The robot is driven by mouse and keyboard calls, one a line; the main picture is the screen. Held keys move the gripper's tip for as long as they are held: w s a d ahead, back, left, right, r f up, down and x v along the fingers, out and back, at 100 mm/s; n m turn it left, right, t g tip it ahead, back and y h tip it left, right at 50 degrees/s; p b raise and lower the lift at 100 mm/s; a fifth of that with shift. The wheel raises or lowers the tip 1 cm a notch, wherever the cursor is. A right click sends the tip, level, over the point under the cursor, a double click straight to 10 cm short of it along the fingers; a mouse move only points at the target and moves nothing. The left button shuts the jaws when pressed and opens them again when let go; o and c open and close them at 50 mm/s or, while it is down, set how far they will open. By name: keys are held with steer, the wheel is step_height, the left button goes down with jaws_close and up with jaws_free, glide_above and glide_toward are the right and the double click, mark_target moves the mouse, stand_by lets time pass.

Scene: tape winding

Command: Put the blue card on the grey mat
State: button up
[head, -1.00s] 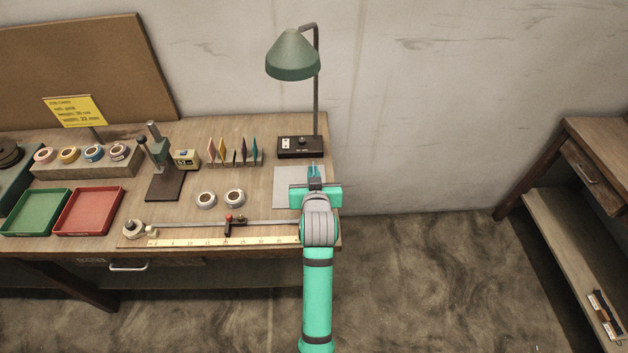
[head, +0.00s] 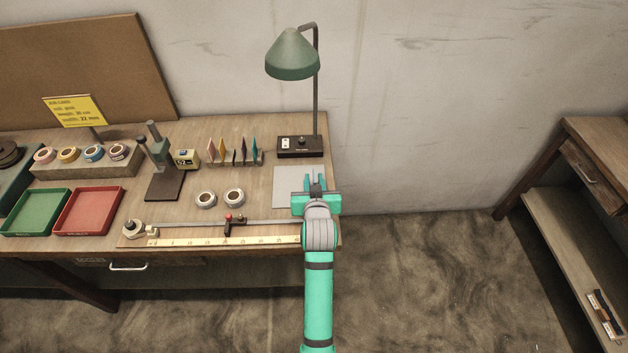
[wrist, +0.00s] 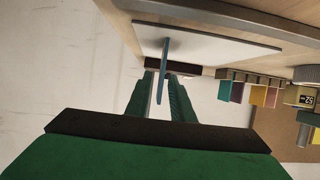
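The blue card (wrist: 163,68) shows edge-on in the wrist view as a thin blue strip between my fingers, its far end against the mat. My gripper (wrist: 160,85) is open, with its two fingers apart on either side of the card. In the head view my gripper (head: 315,178) is over the right part of the grey mat (head: 289,186), which lies at the right end of the table. The mat shows pale in the wrist view (wrist: 215,42). The card is hard to make out between the fingers in the head view.
A rack (head: 233,161) holds several coloured cards left of the mat. A lamp (head: 293,56) stands on a dark base (head: 299,147) just behind the mat. Two tape rolls (head: 233,197) and a ruler (head: 215,240) are to the left.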

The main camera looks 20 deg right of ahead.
steer(key=shift+r, duration=0.15)
steer(key=v, duration=1.2)
steer(key=shift+n, duration=0.5)
steer(key=s+a+f, duration=0.1)
steer(key=s+f, duration=0.1)
steer(key=s+a+f, duration=0.1)
steer(key=s, duration=0.1)
steer(key=s+a+f, duration=0.1)
steer(key=s+f, duration=0.1)
steer(key=shift+a+f, duration=0.3)
steer(key=shift+a, duration=0.05)
steer(key=s+a+y, duration=0.1)
steer(key=s+a, duration=0.3)
steer(key=s, duration=0.5)
steer(key=s+a+n+t+y, duration=0.1)
steer(key=s+a, duration=0.3)
steer(key=s, duration=0.6)
steer(key=s+a+n+t+y, duration=0.1)
steer(key=s+a, duration=0.4)
steer(key=s, duration=0.4)
steer(key=shift+s+f+y, duration=0.3)
steer(key=shift+f+y, duration=0.1)
